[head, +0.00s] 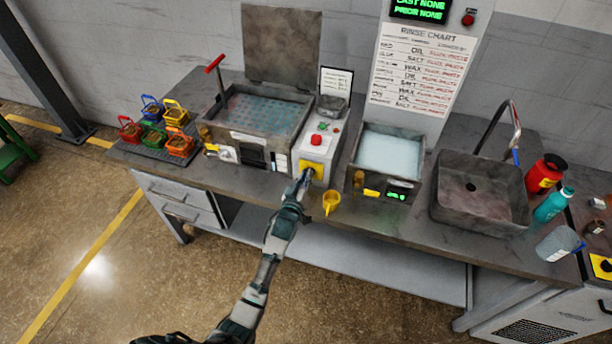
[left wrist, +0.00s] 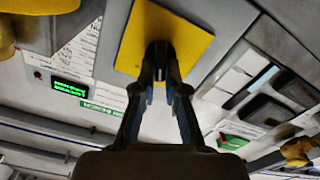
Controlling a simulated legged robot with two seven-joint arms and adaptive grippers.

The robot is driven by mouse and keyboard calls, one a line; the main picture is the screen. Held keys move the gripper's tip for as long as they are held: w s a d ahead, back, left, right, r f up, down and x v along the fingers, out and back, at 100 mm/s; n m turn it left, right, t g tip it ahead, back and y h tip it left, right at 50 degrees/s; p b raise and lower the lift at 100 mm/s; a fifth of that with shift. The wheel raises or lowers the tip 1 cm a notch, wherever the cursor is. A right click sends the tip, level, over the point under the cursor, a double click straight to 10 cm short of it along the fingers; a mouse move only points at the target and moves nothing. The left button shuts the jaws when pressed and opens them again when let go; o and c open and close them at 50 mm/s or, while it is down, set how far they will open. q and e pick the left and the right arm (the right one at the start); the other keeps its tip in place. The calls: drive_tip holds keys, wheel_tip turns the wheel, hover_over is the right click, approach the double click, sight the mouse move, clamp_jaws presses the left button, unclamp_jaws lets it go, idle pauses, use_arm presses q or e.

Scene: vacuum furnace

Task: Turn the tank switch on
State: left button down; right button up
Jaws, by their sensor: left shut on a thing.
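The tank switch is a dark knob on a yellow plate (head: 318,168) at the front of the grey control box (head: 319,146) between the two tanks. In the left wrist view the yellow plate (left wrist: 193,42) fills the top middle, and the dark knob (left wrist: 160,50) stands out from it. My left gripper (head: 305,175) reaches the plate from the front. Its fingers (left wrist: 160,65) close together on the knob in the left wrist view. The fingertips hide part of the knob, so its exact angle is hard to tell. My right gripper is not in view.
A tank with blue-green liquid (head: 264,109) and an open lid (head: 283,45) stands to the left. A pale-liquid tank (head: 390,153) stands to the right. A red button (head: 316,139) is just behind the switch.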

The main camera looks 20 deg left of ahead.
use_arm(q)
drive_tip(key=shift+m, duration=0.3)
drive_tip(key=shift+r+m+p, duration=0.1)
drive_tip(key=shift+m+p, duration=0.3)
drive_tip(key=shift+p, duration=0.05)
drive_tip(key=m, duration=0.1)
drive_tip(key=m+p, duration=0.1)
drive_tip(key=m, duration=0.1)
drive_tip(key=shift+d+m, duration=0.25)
drive_tip(key=shift+m, duration=0.15)
drive_tip(key=shift+d+m+p, duration=0.1)
drive_tip(key=shift+m+p, duration=0.45)
drive_tip(key=shift+m, duration=0.65)
drive_tip(key=shift+d+f+m, duration=0.1)
drive_tip(key=shift+f+m, duration=0.1)
drive_tip(key=shift+m, duration=1.2)
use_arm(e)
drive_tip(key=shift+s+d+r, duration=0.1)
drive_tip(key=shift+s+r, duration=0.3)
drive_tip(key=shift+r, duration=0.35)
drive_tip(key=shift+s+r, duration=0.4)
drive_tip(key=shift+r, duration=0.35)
use_arm(q)
drive_tip(key=c, duration=1.2)
unclamp_jaws()
